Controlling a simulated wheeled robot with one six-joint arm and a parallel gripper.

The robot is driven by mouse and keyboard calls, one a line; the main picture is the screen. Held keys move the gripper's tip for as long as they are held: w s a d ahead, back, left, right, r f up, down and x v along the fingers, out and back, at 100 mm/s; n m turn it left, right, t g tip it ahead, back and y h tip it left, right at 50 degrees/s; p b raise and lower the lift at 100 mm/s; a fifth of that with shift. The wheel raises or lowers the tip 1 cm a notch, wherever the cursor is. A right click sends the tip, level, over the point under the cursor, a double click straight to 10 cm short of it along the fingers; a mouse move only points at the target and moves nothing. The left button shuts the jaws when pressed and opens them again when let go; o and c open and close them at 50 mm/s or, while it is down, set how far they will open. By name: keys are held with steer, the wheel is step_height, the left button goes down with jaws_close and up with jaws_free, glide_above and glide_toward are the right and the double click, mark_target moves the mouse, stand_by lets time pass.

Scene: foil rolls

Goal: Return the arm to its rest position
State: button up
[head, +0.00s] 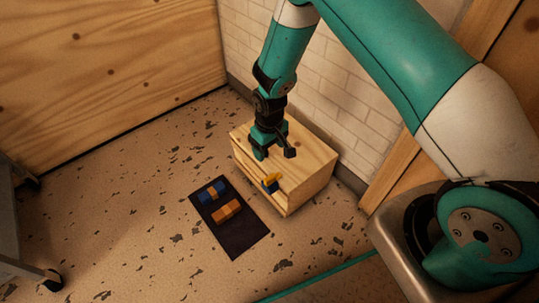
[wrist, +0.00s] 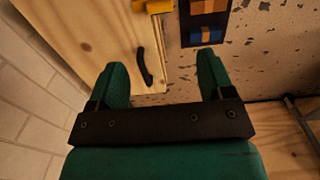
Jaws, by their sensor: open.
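My gripper (head: 275,152) hangs above the wooden box (head: 309,172) in the head view, at the end of my teal arm. Its two green fingers stand wide apart in the wrist view (wrist: 162,68), with nothing between them. A yellow piece (head: 270,180) and a blue piece (head: 270,188) show together at the box's front edge, apart from my gripper. The yellow piece also shows at the top of the wrist view (wrist: 155,6). Whether they lie on or in the box, I cannot tell.
A dark mat (head: 240,242) on the speckled floor bears a blue roll (head: 210,192) and an orange roll (head: 227,211). A black handle (wrist: 145,68) is on the box. A white brick wall (head: 340,90) stands close behind. Floor left of the mat is clear.

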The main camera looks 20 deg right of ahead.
steer(key=shift+r, duration=1)
steer(key=s+a+r+n+y, duration=0.15)
steer(key=s+r, duration=0.25)
steer(key=r, duration=0.7)
steer(key=s+a+r+m+y, duration=0.1)
steer(key=s+a+r, duration=0.2)
steer(key=r, duration=0.8)
steer(key=s+r+n+y, duration=0.1)
steer(key=s+r, duration=0.5)
steer(key=s, duration=0.3)
steer(key=s+r+n+y, duration=0.1)
steer(key=s+r+n, duration=0.1)
steer(key=s+r, duration=0.55)
step_height(320, 180, up, 29)
steer(key=s+p, duration=0.1)
steer(key=p, duration=3)
steer(key=shift+s, duration=0.2)
steer(key=shift+r, duration=0.1)
